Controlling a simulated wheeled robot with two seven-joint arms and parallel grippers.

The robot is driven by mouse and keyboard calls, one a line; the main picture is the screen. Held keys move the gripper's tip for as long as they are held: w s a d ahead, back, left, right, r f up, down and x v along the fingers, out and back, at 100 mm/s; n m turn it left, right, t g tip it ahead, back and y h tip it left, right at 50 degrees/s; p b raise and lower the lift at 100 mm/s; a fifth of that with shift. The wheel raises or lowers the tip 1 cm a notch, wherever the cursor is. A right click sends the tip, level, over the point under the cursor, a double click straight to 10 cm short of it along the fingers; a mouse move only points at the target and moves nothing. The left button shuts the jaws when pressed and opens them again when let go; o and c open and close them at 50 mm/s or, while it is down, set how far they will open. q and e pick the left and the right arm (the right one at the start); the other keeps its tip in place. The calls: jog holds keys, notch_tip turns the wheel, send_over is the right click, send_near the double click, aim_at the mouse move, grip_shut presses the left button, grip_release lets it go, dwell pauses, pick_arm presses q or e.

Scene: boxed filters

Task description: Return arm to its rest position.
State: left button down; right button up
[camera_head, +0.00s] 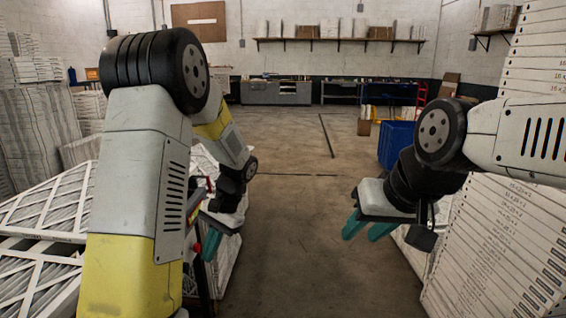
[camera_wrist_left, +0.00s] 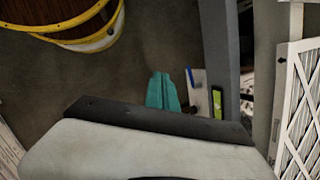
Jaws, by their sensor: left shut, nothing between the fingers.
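My left arm (camera_head: 135,180) comes in from the left, bent at the elbow, with its forearm reaching down and forward. My left gripper (camera_head: 211,243) points down beside the white framed filters at the left, partly hidden behind the arm. In the left wrist view the left gripper's teal fingers (camera_wrist_left: 162,92) are together with nothing between them. My right gripper (camera_head: 368,227) hangs at the right, in front of the stacked filter boxes. Its two teal fingers are apart, with nothing seen between them.
Framed filters (camera_head: 45,205) lie close by on the left. Tall stacked filter boxes (camera_head: 510,240) stand at the right. A blue bin (camera_head: 396,145) stands beyond my right gripper. The concrete floor (camera_head: 290,220) between the stacks is clear. Shelves and benches line the back wall.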

pick_arm(q)
jog(key=s+d+r+n+t+h, duration=0.2)
jog(key=s+r+t+h, duration=0.1)
jog(key=s+r, duration=0.5)
jog(key=s+d+r+n+t+h, duration=0.2)
jog(key=s+r+t, duration=0.3)
jog(key=s+r, duration=0.4)
jog(key=shift+d+r+n+t+h, duration=0.3)
jog(key=shift+d+r+h, duration=0.25)
jog(key=shift+r+h, duration=0.2)
